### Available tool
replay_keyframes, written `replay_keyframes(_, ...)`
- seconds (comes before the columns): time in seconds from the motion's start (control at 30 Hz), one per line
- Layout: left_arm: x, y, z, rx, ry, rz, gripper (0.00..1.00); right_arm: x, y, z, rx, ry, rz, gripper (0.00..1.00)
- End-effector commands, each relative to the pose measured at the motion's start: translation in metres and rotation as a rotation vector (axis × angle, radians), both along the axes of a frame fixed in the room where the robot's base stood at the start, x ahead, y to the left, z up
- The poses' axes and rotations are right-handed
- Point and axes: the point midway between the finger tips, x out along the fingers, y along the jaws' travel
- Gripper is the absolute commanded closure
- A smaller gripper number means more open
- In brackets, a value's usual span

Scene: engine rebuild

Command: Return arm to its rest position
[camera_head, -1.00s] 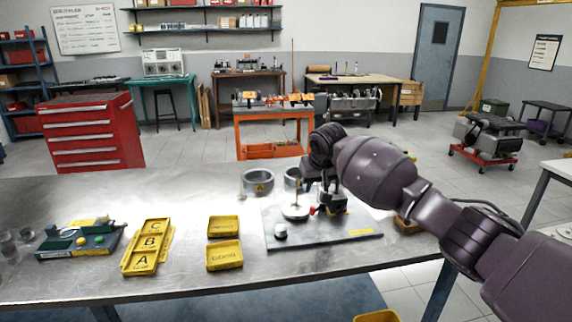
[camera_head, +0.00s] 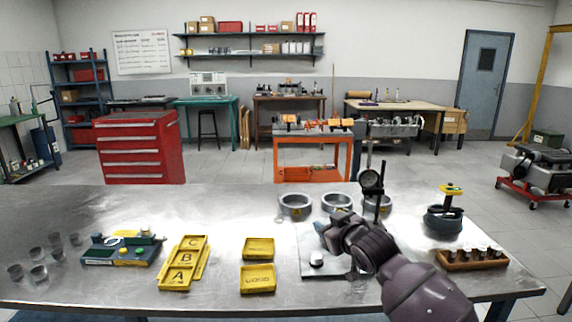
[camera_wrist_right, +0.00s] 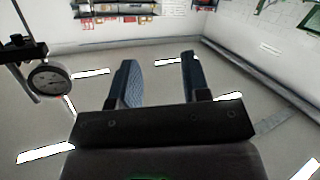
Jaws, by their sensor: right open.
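My right arm comes in from the lower right in the head view, with its gripper (camera_head: 327,232) above the grey plate (camera_head: 318,290) on the metal bench (camera_head: 225,212). In the right wrist view the two fingers of the gripper (camera_wrist_right: 160,78) stand apart with nothing between them. A dial gauge on a stand (camera_head: 370,180) rises just behind my right wrist, and it shows at the left of the right wrist view (camera_wrist_right: 50,80). My forearm hides part of the plate. My left gripper is not in view.
Three metal rings (camera_head: 296,205) stand behind the plate. Yellow trays (camera_head: 257,280) and lettered yellow bins (camera_head: 182,264) lie to the left. A dark pot (camera_head: 443,222) and a wooden block with several small parts (camera_head: 471,260) sit to the right. The bench's back left is clear.

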Motion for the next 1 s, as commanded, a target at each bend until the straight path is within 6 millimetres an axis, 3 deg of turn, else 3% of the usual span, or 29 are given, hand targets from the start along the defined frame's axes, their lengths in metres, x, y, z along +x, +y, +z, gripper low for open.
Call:
replay_keyframes(0.03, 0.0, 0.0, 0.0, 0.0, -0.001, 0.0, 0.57, -0.013, -0.004, -0.015, 0.014, -0.01, -0.004, 0.57)
replay_keyframes(0.57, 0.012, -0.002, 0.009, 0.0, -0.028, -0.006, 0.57, -0.153, -0.08, -0.135, 0.081, -0.04, -0.166, 0.57)
replay_keyframes(0.77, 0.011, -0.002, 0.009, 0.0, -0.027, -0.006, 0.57, -0.218, -0.115, -0.185, 0.088, 0.042, -0.265, 0.57)
replay_keyframes(1.0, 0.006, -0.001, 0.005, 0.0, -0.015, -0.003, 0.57, -0.31, -0.151, -0.249, 0.088, 0.208, -0.391, 0.57)
